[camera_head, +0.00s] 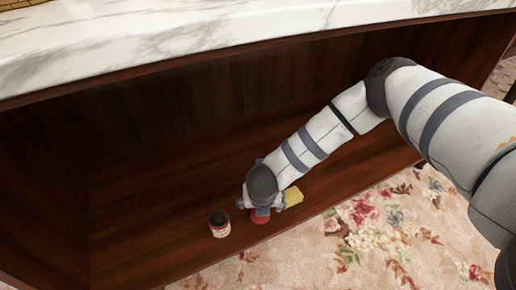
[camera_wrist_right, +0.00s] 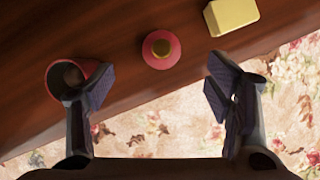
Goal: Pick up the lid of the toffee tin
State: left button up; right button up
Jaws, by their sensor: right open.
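The toffee tin (camera_head: 219,226) is a small red and pale can with an open, dark top, standing on the wooden shelf. It also shows in the right wrist view (camera_wrist_right: 53,80), partly hidden behind the left finger. The lid (camera_wrist_right: 151,60) is a round red disc with a yellow knob, lying apart from the tin on the shelf. In the head view the lid (camera_head: 259,219) is partly covered by my right gripper (camera_head: 262,207). In the right wrist view my right gripper (camera_wrist_right: 158,84) is open and empty, with the lid beyond and between its fingertips. My left gripper is out of view.
A yellow block (camera_head: 293,196) lies on the shelf right of the lid; it also shows in the right wrist view (camera_wrist_right: 232,13). A marble slab (camera_head: 190,35) overhangs the shelf. The shelf (camera_head: 140,240) is bare left of the tin. A floral carpet (camera_head: 350,235) lies in front.

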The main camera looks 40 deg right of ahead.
jog(key=b, duration=0.3)
send_over(260, 219)
notch_tip(260, 219, down, 6)
jog(key=shift+a+r, duration=0.1)
jog(key=shift+r, duration=0.1)
jog(key=b+x, duration=0.2)
jog(key=x, duration=0.2)
jog(key=shift+f, duration=0.3)
jog(key=shift+r, duration=0.1)
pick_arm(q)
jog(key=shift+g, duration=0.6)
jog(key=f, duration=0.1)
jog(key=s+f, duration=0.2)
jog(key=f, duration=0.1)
pick_arm(e)
jog(key=c, duration=1.1)
jog(key=shift+c, duration=0.2)
